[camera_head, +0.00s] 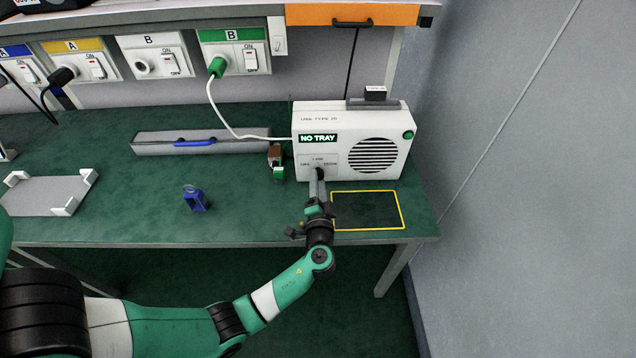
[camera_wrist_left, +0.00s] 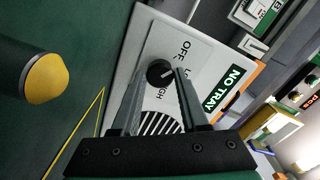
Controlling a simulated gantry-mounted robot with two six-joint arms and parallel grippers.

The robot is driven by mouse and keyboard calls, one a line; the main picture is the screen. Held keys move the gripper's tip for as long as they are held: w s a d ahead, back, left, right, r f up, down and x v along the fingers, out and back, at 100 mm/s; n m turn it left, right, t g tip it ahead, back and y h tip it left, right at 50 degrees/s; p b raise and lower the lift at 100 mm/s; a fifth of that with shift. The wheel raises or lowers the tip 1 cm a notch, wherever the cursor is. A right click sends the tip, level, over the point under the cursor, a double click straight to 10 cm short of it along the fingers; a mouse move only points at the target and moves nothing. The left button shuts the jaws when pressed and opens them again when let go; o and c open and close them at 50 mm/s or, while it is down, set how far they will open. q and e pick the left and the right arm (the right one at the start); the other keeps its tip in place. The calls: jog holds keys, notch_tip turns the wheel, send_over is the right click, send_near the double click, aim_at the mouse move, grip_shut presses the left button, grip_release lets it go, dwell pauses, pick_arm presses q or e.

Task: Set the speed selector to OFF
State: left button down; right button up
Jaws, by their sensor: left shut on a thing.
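The speed selector is a small black round knob on the front of a white machine (camera_head: 300,160) that stands on the green bench. In the left wrist view the knob (camera_wrist_left: 159,72) sits between my fingertips, with the labels OFF and HIGH around it and a middle label partly hidden. A small light mark shows on the knob, seemingly towards the middle label. My left gripper (camera_head: 317,178) is shut on the knob; its fingers also show in the left wrist view (camera_wrist_left: 160,80). In the head view the fingers largely hide the knob. My right gripper is not in view.
A lit NO TRAY display (camera_head: 318,138) is above the selector. A yellow-outlined area (camera_head: 367,210) on the bench right of my gripper is empty. A blue object (camera_head: 195,199) and a small brown-and-green object (camera_head: 276,162) stand to the left. A white cable (camera_head: 221,118) runs to a socket.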

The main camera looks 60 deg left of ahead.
pick_arm(q)
jog(key=shift+n, duration=0.6)
jog(key=shift+c, duration=2.1)
grip_release()
